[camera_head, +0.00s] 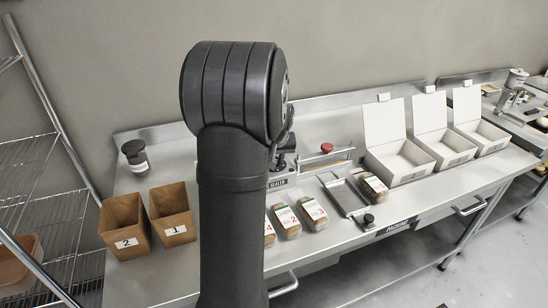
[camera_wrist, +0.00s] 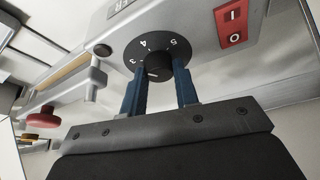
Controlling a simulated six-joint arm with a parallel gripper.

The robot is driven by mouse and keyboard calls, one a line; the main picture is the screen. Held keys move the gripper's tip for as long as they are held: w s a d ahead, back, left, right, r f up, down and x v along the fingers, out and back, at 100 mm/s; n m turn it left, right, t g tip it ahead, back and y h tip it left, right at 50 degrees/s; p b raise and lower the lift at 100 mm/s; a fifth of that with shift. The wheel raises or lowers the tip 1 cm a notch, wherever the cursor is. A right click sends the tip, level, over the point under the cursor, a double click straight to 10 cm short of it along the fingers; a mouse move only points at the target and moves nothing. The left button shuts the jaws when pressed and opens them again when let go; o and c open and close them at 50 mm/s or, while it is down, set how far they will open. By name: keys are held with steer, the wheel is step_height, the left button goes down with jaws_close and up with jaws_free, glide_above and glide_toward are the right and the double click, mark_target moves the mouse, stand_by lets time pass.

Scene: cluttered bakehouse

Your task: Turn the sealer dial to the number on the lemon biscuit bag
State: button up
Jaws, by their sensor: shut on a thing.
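The sealer dial (camera_wrist: 158,52) shows in the wrist view as a black disc with white 3, 4 and 5 visible; its lower part is hidden. My gripper (camera_wrist: 158,80) has its two blue fingers on either side of the dial's black centre knob (camera_wrist: 158,68), shut on it. The knob's pointer setting is not clear. Biscuit bags stand on the bench, one labelled 2 (camera_head: 287,222), one labelled 3 (camera_head: 314,214), one partly hidden labelled 4 (camera_head: 268,234). I cannot read which is lemon.
A red switch (camera_wrist: 232,24) sits right of the dial and a red knob (camera_wrist: 42,117) lies to its left. Another bag (camera_head: 373,188) stands by a grey tray (camera_head: 346,196). White boxes (camera_head: 400,160) stand right; brown bins numbered 2 (camera_head: 124,225) and 1 (camera_head: 172,213) stand left.

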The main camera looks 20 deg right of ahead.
steer(key=n+y, duration=0.2)
steer(key=n, duration=0.2)
steer(key=shift+d+n, duration=0.15)
steer(key=shift+n, duration=0.15)
steer(key=n, duration=0.2)
steer(key=n+y, duration=0.1)
steer(key=n, duration=0.1)
steer(key=shift+d+n+y, duration=0.1)
steer(key=shift+n+y, duration=0.2)
steer(key=n, duration=0.2)
steer(key=n+g+y, duration=0.1)
steer(key=n, duration=0.1)
steer(key=shift+w+g, duration=0.15)
steer(key=shift+g, duration=0.15)
steer(key=shift+d+n+g+y, duration=0.15)
steer(key=shift+n+g, duration=0.25)
steer(key=shift+n, duration=0.65)
steer(key=shift+a+n+g+y, duration=0.1)
steer(key=shift+n+g+y, duration=0.25)
steer(key=shift+n, duration=0.7)
steer(key=o, duration=1)
steer(key=shift+d, duration=0.1)
